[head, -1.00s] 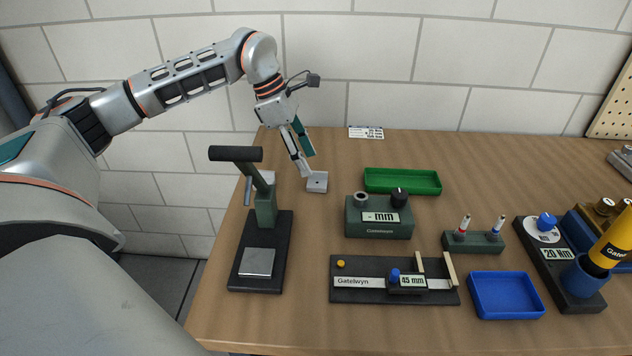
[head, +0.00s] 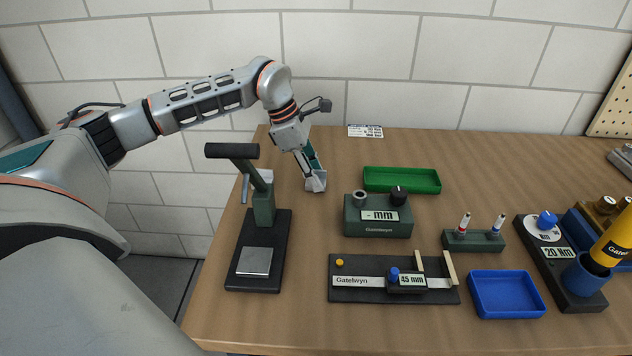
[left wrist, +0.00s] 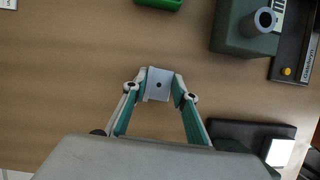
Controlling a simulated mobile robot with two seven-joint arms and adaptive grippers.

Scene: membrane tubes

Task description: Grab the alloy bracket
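The alloy bracket (head: 318,186) is a small pale grey metal piece at the back left of the wooden table, left of the green tray. In the left wrist view the bracket (left wrist: 159,84) shows a flat face with a dark hole. My left gripper (head: 315,178) is down at the bracket, its fingers spread on either side of it. In the left wrist view the fingertips of the left gripper (left wrist: 160,88) sit very near the bracket's two sides; I cannot tell whether they touch. The fingers partly hide the bracket in the head view. My right gripper is not in view.
A dark press with a lever (head: 262,210) stands close in front of the left gripper. A green gauge box (head: 378,218) and the green tray (head: 402,188) lie to the right. A blue tray (head: 506,312) is front right. Table between press and gauge box is clear.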

